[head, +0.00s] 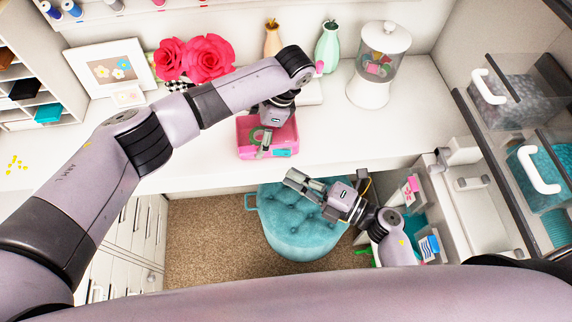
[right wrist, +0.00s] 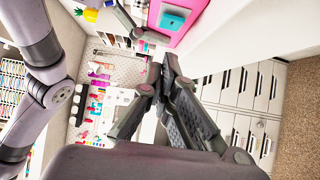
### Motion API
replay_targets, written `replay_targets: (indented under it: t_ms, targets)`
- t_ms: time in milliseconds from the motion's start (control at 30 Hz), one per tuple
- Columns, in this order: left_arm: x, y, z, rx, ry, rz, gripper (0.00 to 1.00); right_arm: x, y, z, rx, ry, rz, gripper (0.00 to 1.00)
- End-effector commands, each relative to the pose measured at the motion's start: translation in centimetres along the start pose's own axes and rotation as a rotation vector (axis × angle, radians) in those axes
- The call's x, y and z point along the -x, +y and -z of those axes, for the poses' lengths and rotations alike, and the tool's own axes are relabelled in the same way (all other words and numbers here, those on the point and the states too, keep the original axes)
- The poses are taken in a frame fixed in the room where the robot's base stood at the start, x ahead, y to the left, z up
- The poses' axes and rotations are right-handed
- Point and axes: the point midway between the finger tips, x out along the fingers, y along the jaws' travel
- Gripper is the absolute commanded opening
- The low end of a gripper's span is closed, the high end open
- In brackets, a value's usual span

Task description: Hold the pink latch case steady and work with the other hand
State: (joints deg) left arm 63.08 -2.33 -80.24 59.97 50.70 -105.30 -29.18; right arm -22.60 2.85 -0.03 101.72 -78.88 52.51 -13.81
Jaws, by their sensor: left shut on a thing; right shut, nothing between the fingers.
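The pink latch case (head: 246,146) sits on the white desk near its front edge, with a small teal latch (head: 282,153) on its front. My left gripper (head: 263,150) reaches down over the case from above and is shut on it; the arm and gripper hide part of the case. My right gripper (head: 292,181) is shut and empty, in front of the desk edge and below and right of the case in the head view. In the right wrist view the pink front (right wrist: 194,22) and teal latch (right wrist: 173,18) show at the top, beyond the closed fingertips (right wrist: 166,68) and apart from them.
A teal tufted stool (head: 290,225) stands below my right gripper. Red paper flowers (head: 195,58), two vases (head: 327,48) and a lidded glass jar (head: 380,62) stand at the back. The desk (head: 340,130) right of the case is clear. Clear drawers (head: 500,100) rise at the right.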

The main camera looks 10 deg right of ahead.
Motion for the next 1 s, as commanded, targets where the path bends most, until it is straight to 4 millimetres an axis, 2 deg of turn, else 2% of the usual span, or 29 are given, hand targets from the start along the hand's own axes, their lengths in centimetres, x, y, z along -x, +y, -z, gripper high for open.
replay_targets:
  t_ms: [100,300,767,800,933,1000]
  targets:
    - [-0.3,0.1,0.1,-0.001,0.0,-0.004,0.56,2.3,-0.1,0.9,-0.001,0.001,0.002,0.0]
    - [-0.2,0.1,0.1,-0.001,0.0,-0.003,0.56,4.5,0.0,1.6,0.0,-0.001,0.0,0.0]
    - [-0.2,0.1,0.1,0.0,0.0,-0.002,0.56,5.0,0.1,1.8,0.002,0.0,-0.002,0.0]
    - [-0.2,0.1,0.1,0.0,0.0,-0.002,0.85,5.0,0.1,1.7,0.002,0.0,-0.002,0.0]
    - [-0.1,0.1,0.1,0.0,0.0,-0.001,0.93,5.0,0.1,1.7,0.002,0.0,-0.002,0.0]
    - [-0.1,0.0,0.0,0.0,0.0,-0.001,0.93,5.0,0.1,1.7,0.002,0.0,-0.002,0.0]
